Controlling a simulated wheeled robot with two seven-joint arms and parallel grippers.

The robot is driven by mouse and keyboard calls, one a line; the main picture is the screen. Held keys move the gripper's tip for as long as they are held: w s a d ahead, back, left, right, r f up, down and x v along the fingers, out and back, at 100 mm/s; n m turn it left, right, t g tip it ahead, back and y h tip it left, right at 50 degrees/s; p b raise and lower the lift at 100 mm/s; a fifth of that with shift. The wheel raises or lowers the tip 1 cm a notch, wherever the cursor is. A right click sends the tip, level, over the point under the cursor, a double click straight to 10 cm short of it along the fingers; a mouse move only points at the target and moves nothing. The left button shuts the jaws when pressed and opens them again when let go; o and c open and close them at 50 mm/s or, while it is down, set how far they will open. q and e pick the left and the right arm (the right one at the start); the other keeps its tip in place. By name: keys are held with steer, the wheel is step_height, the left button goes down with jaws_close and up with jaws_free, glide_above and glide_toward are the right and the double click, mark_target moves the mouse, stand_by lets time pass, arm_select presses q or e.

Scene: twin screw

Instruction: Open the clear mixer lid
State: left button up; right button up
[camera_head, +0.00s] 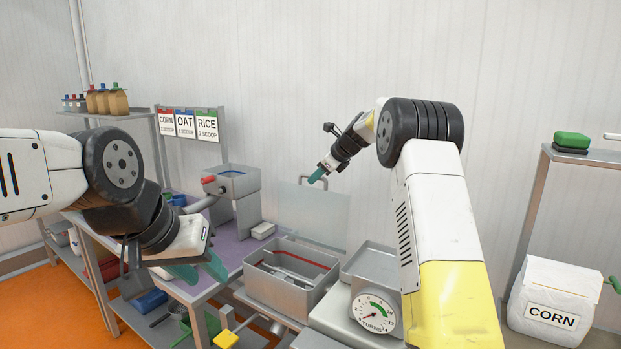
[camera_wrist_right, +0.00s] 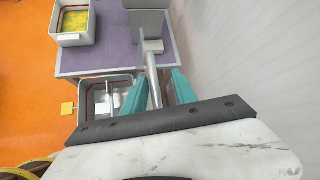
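The mixer (camera_head: 290,283) is a grey open-topped box with a red inner rim and a metal shaft inside. Its clear lid (camera_head: 322,222) stands raised behind the box, with a grey handle (camera_head: 328,181) at its top. My right gripper (camera_head: 318,174) is up at the handle; contact cannot be told. In the right wrist view its teal fingers (camera_wrist_right: 160,92) are apart, with a grey bar between them. The mixer (camera_wrist_right: 88,103) shows below left there. My left gripper (camera_head: 203,270) has its teal fingers apart and is empty, left of the mixer.
A dial scale (camera_head: 373,312) stands right of the mixer. A hopper (camera_head: 238,182) with a pipe stands on the purple table at the back. A CORN bag (camera_head: 553,302) is at the right. A yellow-handled tool (camera_head: 226,339) juts out in front.

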steer(key=shift+v, duration=2.75)
steer(key=shift+w+r, duration=0.1)
steer(key=shift+r, duration=0.1)
steer(key=s+d+r+n+h, duration=0.1)
steer(key=s+r+n, duration=0.35)
steer(key=s, duration=0.75)
steer(key=s+d+r+n, duration=0.1)
steer(key=s+n, duration=0.6)
steer(key=s, duration=0.5)
steer(key=s+f+n+h, duration=0.1)
steer(key=s+f+n, duration=0.2)
steer(key=s, duration=0.5)
steer(key=s+d+f+n, duration=0.1)
steer(key=s+f+n, duration=0.2)
steer(key=s+n, duration=0.2)
steer(key=s+f+n+g+h, duration=0.1)
steer(key=s+f+n, duration=0.2)
steer(key=s, duration=0.8)
steer(key=shift+d+f+n+h, duration=0.25)
steer(key=shift+d+n+h, duration=0.1)
steer(key=shift+n, duration=0.6)
